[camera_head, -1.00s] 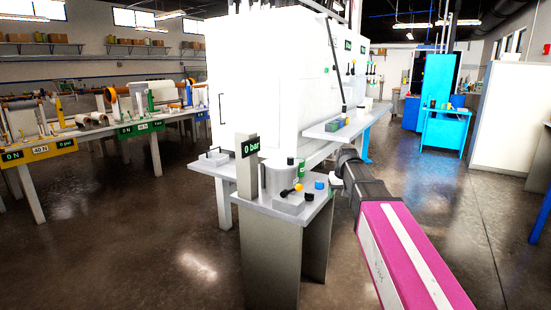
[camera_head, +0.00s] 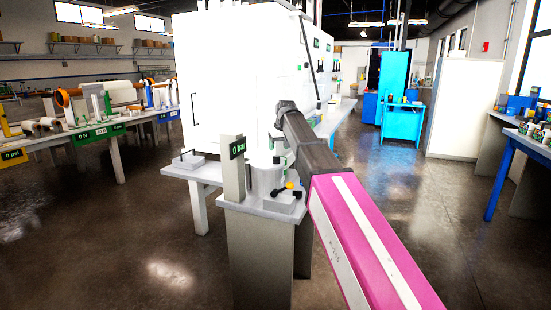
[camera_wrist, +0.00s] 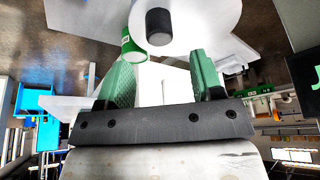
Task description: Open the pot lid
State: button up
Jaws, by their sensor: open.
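The pot (camera_head: 266,180), a pale grey cylinder, stands on the small grey stand beside the "0 bar" sign. Its top is partly hidden by my arm in the head view. In the wrist view a round whitish disc, which looks like the pot lid (camera_wrist: 205,22), with a dark knob (camera_wrist: 159,27), lies beyond my fingertips. My gripper (camera_wrist: 166,58) has two green fingers spread apart with nothing held between them. The knob appears between and beyond the fingers, apart from them.
A green-labelled cylinder (camera_wrist: 132,45) is close to the left finger in the wrist view. The "0 bar" sign post (camera_head: 234,170) stands left of the pot. A small block with yellow and black knobs (camera_head: 286,200) sits in front. A large white cabinet (camera_head: 235,80) stands behind.

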aim_at(276, 156)
jog(key=x, duration=0.6)
jog(key=shift+w+a+f, duration=0.1)
jog(key=shift+w+f, duration=0.1)
jog(key=shift+f, duration=0.15)
